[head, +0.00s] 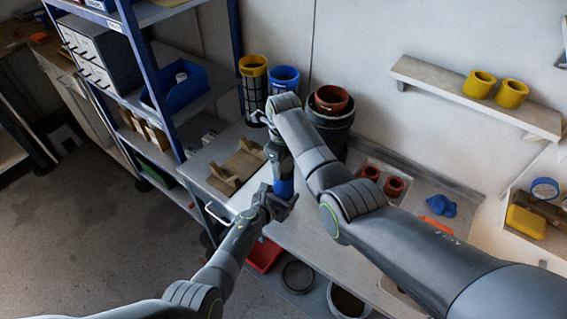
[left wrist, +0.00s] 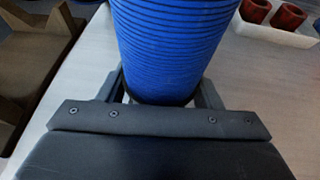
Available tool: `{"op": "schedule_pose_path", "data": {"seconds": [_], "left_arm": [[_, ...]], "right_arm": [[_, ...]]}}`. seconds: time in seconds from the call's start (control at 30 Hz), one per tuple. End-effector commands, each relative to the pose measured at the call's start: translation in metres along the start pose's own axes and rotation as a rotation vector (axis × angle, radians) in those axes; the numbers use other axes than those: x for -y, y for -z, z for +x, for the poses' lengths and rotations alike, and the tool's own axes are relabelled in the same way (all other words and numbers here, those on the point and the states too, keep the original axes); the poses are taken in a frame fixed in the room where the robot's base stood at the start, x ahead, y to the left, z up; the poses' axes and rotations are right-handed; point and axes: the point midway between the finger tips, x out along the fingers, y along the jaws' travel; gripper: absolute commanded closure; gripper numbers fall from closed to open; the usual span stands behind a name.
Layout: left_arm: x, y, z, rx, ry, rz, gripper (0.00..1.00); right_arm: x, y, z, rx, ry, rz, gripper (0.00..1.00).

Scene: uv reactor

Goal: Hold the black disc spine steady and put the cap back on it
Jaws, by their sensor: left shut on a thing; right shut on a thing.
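The disc spine shows as an upright stack of blue ribbed discs (head: 283,187) with a black lower end. It also fills the top middle of the left wrist view (left wrist: 172,45). My left gripper (head: 277,203) is shut around its lower end, with a finger on each side in the left wrist view (left wrist: 160,95). My right gripper (head: 276,152) is shut just above the top of the blue stack. The cap is hard to make out between its dark fingers, and I cannot tell whether it touches the spine.
A wooden cradle (head: 238,166) lies on the bench to the left. A yellow-topped cylinder (head: 253,92), a blue cylinder (head: 284,77) and a black bucket (head: 331,130) stand behind. Red-brown cups (head: 393,187) sit to the right. A blue shelf rack (head: 146,60) is at left.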

Motion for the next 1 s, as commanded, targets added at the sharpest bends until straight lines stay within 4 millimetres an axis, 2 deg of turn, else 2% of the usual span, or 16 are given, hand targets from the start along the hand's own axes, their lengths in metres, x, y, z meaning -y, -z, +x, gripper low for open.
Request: {"op": "schedule_pose_path", "data": {"seconds": [0.2, 0.57, 0.6, 0.73, 1.0], "left_arm": [[0.0009, 0.0012, -0.0003, -0.002, 0.001, 0.001, 1.0], [0.001, 0.0013, -0.0003, -0.002, 0.002, 0.0, 1.0], [0.001, 0.0014, -0.0003, -0.002, 0.002, 0.0, 1.0], [0.001, 0.0014, -0.0003, -0.002, 0.002, 0.0, 1.0], [0.0008, 0.0013, -0.0003, -0.002, 0.001, -0.001, 1.0]], "right_arm": [[0.0014, -0.001, -0.0017, 0.004, 0.004, 0.223, 0.68], [0.0016, -0.0009, -0.0017, 0.005, 0.005, 0.259, 0.68], [0.0016, -0.0009, -0.0017, 0.005, 0.005, 0.259, 0.44], [0.0013, -0.0005, -0.0012, 0.003, 0.003, 0.258, 0.27], [0.0007, -0.0002, -0.0008, 0.001, 0.002, 0.258, 0.25]]}}
